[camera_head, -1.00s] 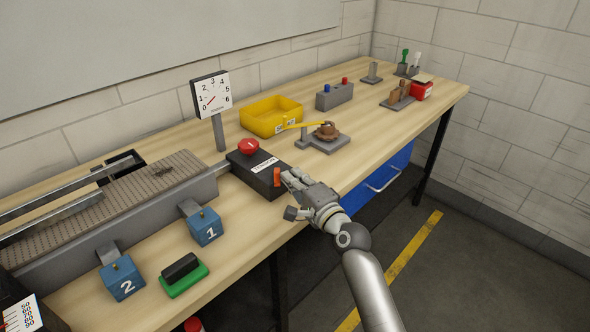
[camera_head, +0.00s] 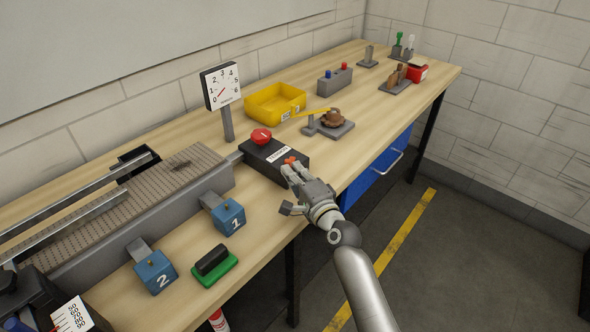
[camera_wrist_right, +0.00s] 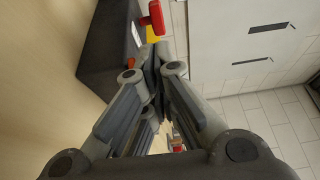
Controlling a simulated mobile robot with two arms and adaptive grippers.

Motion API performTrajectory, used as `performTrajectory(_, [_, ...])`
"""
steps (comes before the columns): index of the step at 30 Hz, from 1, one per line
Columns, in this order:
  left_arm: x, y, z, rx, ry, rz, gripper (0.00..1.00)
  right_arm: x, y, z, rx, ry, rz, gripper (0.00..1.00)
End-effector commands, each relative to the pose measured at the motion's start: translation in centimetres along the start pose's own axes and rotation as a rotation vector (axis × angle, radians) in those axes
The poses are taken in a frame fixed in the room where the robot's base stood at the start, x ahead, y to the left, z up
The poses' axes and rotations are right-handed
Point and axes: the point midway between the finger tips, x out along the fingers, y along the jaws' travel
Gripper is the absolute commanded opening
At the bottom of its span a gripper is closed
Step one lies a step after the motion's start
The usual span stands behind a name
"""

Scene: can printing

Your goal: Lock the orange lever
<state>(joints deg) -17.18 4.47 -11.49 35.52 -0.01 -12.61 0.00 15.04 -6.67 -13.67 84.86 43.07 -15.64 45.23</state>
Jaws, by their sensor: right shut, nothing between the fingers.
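The orange lever (camera_head: 290,160) is on the near right part of the black box (camera_head: 268,157) and lies low across its upper edge. My right gripper (camera_head: 289,172) is at the lever, with its fingertips right beside or against it and partly hiding it. Whether they touch I cannot tell. In the right wrist view the fingers (camera_wrist_right: 152,58) come together in front of the black box (camera_wrist_right: 110,45), shut with nothing between them. The red button (camera_head: 261,136) stands on the box; it also shows in the right wrist view (camera_wrist_right: 155,17). My left gripper is not in view.
A dial gauge (camera_head: 221,86) stands behind the box. The conveyor (camera_head: 170,185) and blue blocks 1 (camera_head: 229,217) and 2 (camera_head: 156,272) are to the left. A yellow bin (camera_head: 275,102) and a yellow-armed fixture (camera_head: 335,131) are beyond. The table's front edge is near my wrist.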

Motion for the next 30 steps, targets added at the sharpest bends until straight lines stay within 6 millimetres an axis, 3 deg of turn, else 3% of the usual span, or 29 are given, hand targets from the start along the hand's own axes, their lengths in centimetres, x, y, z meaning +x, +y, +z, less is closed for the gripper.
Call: performTrajectory(30, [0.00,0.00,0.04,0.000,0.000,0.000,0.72,0.00,-0.05,-0.16,-0.001,0.003,-0.001,0.00])
